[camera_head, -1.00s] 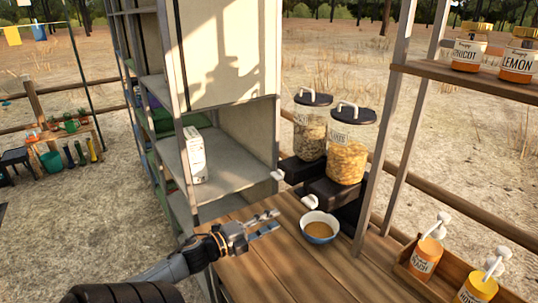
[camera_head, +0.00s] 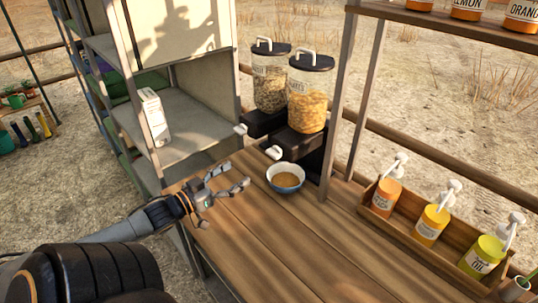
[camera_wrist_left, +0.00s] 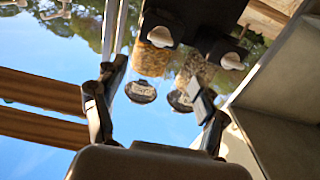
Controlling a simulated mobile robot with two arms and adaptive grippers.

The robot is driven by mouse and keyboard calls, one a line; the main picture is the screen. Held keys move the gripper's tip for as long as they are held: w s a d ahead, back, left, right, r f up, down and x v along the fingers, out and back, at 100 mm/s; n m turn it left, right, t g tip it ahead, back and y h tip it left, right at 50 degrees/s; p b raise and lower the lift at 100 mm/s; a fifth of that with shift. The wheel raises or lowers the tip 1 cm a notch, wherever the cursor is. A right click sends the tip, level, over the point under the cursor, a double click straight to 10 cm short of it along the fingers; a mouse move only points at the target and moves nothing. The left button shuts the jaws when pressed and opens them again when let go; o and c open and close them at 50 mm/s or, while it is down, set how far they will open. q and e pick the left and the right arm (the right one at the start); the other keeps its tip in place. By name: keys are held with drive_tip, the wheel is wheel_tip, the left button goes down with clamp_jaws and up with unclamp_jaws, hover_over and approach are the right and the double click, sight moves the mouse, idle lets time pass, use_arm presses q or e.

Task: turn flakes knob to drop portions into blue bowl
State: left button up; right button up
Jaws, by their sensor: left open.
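The flakes dispenser (camera_head: 307,98) is a clear jar of orange-yellow flakes with a black lid and base. Its white knob (camera_head: 273,153) sticks out at the front. The blue bowl (camera_head: 286,178) stands upright on the wooden counter below that knob, with brownish contents in it. My left gripper (camera_head: 235,178) is open and empty, left of the bowl and apart from both knob and bowl. In the left wrist view, which looks upside down, the flakes jar (camera_wrist_left: 152,58) and its knob (camera_wrist_left: 160,36) show beyond the open fingers (camera_wrist_left: 158,88). My right gripper is out of view.
A second dispenser (camera_head: 270,85) with greyish grains and its own white knob (camera_head: 240,129) stands beside the flakes. A shelf unit (camera_head: 190,125) holds a white carton (camera_head: 154,117). A wooden rack (camera_head: 400,226) of pump bottles stands at right. The front counter (camera_head: 290,240) is clear.

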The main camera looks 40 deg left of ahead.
sight(271, 154)
use_arm(q)
drive_tip(key=w, duration=0.9)
drive_tip(key=w+d+p, duration=0.1)
drive_tip(key=w, duration=0.3)
drive_tip(key=shift+w, duration=0.25)
drive_tip(key=shift+d, duration=0.1)
drive_tip(key=c, duration=1.2)
